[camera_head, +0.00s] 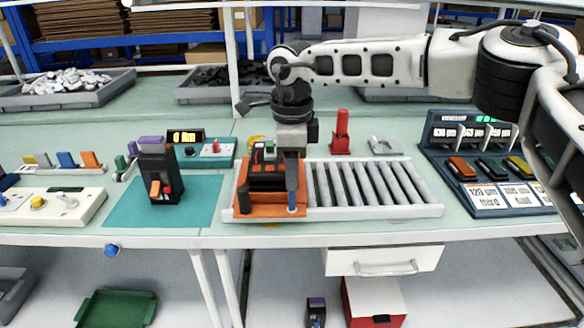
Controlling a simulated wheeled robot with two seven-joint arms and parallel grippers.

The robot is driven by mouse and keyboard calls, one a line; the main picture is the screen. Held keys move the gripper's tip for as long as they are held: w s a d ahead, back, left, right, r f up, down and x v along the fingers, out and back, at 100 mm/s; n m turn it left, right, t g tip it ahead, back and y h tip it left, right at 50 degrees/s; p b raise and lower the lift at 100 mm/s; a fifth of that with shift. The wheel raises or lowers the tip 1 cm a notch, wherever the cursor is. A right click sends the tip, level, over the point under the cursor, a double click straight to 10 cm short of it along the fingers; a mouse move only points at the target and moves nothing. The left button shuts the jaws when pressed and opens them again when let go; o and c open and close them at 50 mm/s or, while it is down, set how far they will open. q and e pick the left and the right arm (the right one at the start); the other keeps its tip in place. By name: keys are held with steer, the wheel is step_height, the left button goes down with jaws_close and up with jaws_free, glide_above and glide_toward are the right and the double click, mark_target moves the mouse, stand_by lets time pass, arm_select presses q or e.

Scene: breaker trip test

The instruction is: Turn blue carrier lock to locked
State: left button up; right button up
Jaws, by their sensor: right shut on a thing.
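An orange carrier (243,203) sits at the left end of the roller conveyor, with a dark breaker (266,182) on it. The blue carrier lock (292,209) shows as a small blue piece at the carrier's front right corner. My right gripper (291,188) reaches down over the carrier from behind, its fingers pointing down just above the blue piece. It is shut on the lock, whose upper part the fingers hide. I cannot tell which way the lock is turned. My left gripper is out of view.
The roller conveyor (370,184) is empty right of the carrier. A red post (341,133) stands behind it. A dark breaker (160,175) stands on the teal mat (200,205) at left. A dark test panel (447,160) is at right. An open drawer (383,260) juts out below the table.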

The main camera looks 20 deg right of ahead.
steer(key=m, duration=0.4)
steer(key=shift+m+b, duration=0.3)
steer(key=shift+b, duration=0.05)
steer(key=m, duration=0.4)
steer(key=shift+m+b, duration=0.3)
steer(key=shift+b, duration=0.05)
steer(key=m, duration=0.4)
steer(key=shift+b, duration=0.3)
steer(key=shift+r+m, duration=0.1)
steer(key=shift+m, duration=2)
steer(key=shift+w, duration=0.1)
steer(key=o, duration=1)
step_height(320, 180, up, 16)
steer(key=shift+f, duration=0.1)
